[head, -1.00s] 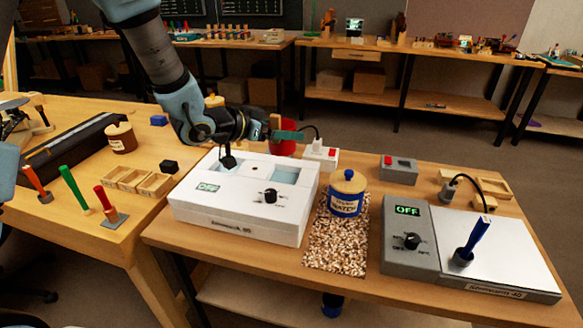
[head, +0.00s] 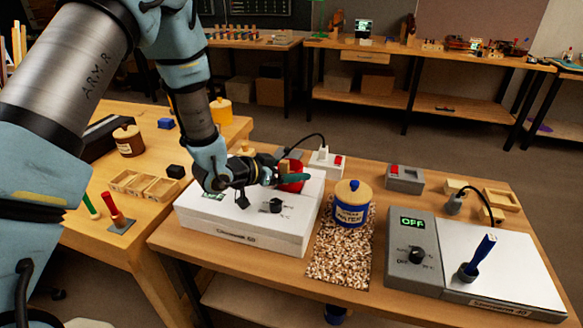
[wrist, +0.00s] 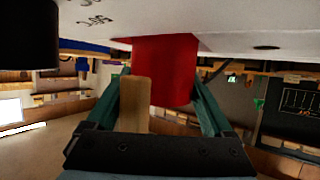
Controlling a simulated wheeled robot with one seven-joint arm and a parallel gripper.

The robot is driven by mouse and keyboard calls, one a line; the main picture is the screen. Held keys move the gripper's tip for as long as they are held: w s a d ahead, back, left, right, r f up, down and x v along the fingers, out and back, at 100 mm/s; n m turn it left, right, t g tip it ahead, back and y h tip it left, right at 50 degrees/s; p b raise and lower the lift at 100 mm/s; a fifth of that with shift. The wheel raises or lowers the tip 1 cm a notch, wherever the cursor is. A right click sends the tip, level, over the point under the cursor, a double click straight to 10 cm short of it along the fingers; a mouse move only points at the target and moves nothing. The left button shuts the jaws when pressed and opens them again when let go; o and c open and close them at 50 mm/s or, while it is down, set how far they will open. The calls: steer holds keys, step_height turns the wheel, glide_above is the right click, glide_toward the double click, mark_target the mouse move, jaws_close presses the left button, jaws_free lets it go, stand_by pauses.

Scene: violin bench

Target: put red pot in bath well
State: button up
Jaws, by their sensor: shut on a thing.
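The red pot (head: 293,184) is at my gripper (head: 282,180), over the right rear of the white bath (head: 240,232). In the wrist view the red pot (wrist: 165,75) and an upright tan wooden piece (wrist: 135,105) show between the green fingers of my gripper (wrist: 160,110). My gripper is shut on the pot. The pot's far end meets the white bath top (wrist: 240,22) in that picture; I cannot tell whether it is inside a well. My arm and gripper hide the wells in the head view.
A grey hotplate unit (head: 410,250) is at the right.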

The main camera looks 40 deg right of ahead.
steer(key=shift+s+a+f+b, duration=0.15)
steer(key=shift+f+b, duration=0.55)
steer(key=o, duration=1.2)
steer(key=shift+f, duration=0.1)
steer(key=shift+c, duration=0.2)
steer(key=shift+r+p, duration=0.6)
steer(key=shift+p, duration=0.05)
steer(key=b+v, duration=0.1)
steer(key=v, duration=0.5)
steer(key=b+v, duration=0.2)
steer(key=v, duration=0.4)
steer(key=shift+w+r, duration=0.15)
steer(key=shift+w, duration=0.05)
